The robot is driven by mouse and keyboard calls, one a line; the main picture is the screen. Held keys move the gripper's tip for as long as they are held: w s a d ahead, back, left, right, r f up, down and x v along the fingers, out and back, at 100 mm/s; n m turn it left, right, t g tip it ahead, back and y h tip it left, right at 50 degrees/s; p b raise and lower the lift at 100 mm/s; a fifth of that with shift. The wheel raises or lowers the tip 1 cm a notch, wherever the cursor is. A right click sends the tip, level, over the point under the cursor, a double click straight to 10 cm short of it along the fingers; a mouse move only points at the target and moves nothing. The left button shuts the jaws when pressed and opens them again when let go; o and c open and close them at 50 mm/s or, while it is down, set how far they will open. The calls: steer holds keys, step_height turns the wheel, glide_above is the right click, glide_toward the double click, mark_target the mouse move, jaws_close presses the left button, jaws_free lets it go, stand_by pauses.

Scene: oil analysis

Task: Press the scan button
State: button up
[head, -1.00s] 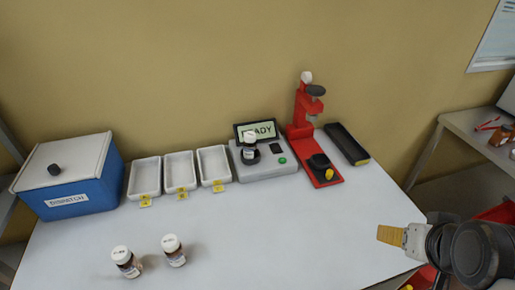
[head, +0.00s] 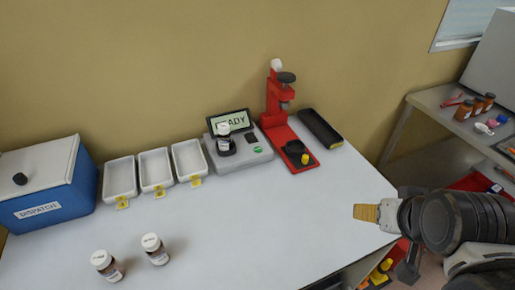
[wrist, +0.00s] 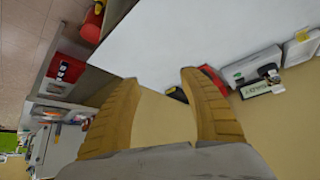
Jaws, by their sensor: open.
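The grey analyser (head: 240,153) stands at the back of the white table, its screen (head: 229,122) reading "READY". A green button (head: 258,149) is on its top front right; I take it as the scan button. A small white-capped bottle (head: 224,138) stands on the analyser's dark round seat. In the wrist view the analyser (wrist: 257,68) is at the upper right, with the green button (wrist: 238,76) on it. My gripper (head: 366,212) is at the table's right edge, well apart from the analyser. In the wrist view its yellow fingers (wrist: 160,85) are spread and empty.
A red press (head: 283,118) and black tray (head: 320,129) stand right of the analyser. Three white trays (head: 155,171) and a blue dispatch box (head: 50,190) are to its left. Two bottles (head: 130,257) stand at the front left. The table's front middle is clear.

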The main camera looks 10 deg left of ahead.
jaws_close()
stand_by(1.3)
